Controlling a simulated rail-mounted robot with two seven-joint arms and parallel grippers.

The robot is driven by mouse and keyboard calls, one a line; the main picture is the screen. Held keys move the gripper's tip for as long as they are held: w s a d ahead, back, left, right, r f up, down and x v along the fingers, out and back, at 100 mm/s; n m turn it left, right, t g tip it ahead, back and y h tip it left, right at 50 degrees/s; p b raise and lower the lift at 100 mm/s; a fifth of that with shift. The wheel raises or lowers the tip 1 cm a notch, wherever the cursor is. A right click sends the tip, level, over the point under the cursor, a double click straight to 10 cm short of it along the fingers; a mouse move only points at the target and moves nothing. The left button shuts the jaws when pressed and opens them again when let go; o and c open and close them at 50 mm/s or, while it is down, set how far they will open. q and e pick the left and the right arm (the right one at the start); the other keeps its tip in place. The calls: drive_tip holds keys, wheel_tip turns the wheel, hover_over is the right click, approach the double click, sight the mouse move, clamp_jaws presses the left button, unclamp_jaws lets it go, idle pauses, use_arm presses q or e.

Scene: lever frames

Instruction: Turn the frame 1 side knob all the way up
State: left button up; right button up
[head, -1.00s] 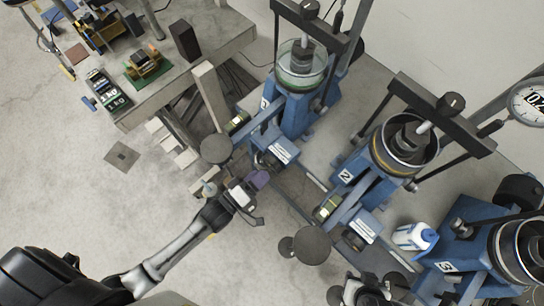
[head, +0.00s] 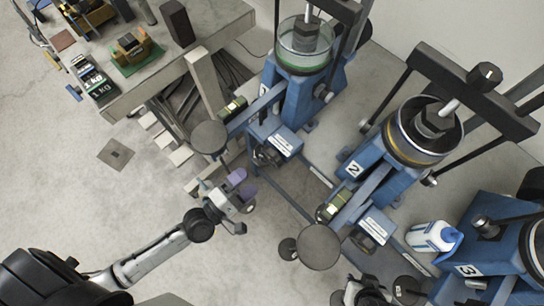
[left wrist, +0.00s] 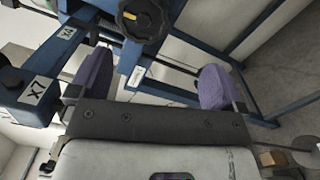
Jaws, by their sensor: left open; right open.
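Frame 1 (head: 297,97) is the blue lever frame at the back, left of frame 2 (head: 372,160). Its side knob (head: 267,155) is dark and round, on the lower left side beside a white label. In the left wrist view the black knob (left wrist: 143,18) has a yellow mark and lies beyond the fingers, near the top edge. My left gripper (head: 243,184) is open and empty, apart from the knob and below-left of it. Its purple finger pads stand wide apart in the left wrist view (left wrist: 154,86). My right gripper (head: 366,292) is partly in view at the bottom edge.
A round grey disc (head: 209,138) on frame 1's arm is close to the left gripper. Another disc (head: 319,247) belongs to frame 2. A white-and-blue bottle (head: 433,237) stands between frames 2 and 3. A bench (head: 220,25) is upper left. The floor at left is mostly clear.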

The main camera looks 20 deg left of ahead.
sight(269, 160)
use_arm(q)
drive_tip(key=w+d+r+n+p, duration=0.1)
drive_tip(key=w, duration=0.2)
drive_tip(key=w+d+n+p, duration=0.1)
drive_tip(key=w+n, duration=0.1)
drive_tip(key=w, duration=0.1)
drive_tip(key=w+d+r+n+p, duration=0.1)
drive_tip(key=w+d, duration=0.1)
drive_tip(key=w, duration=0.1)
drive_tip(key=shift+w+r+n+y, duration=0.3)
drive_tip(key=shift+w+r+y, duration=0.05)
drive_tip(key=shift+y, duration=0.05)
drive_tip(key=shift+f, duration=0.1)
drive_tip(key=shift+c, duration=0.8)
drive_tip(key=shift+s+a+f, duration=0.1)
drive_tip(key=c, duration=0.8)
drive_tip(key=shift+c, duration=0.2)
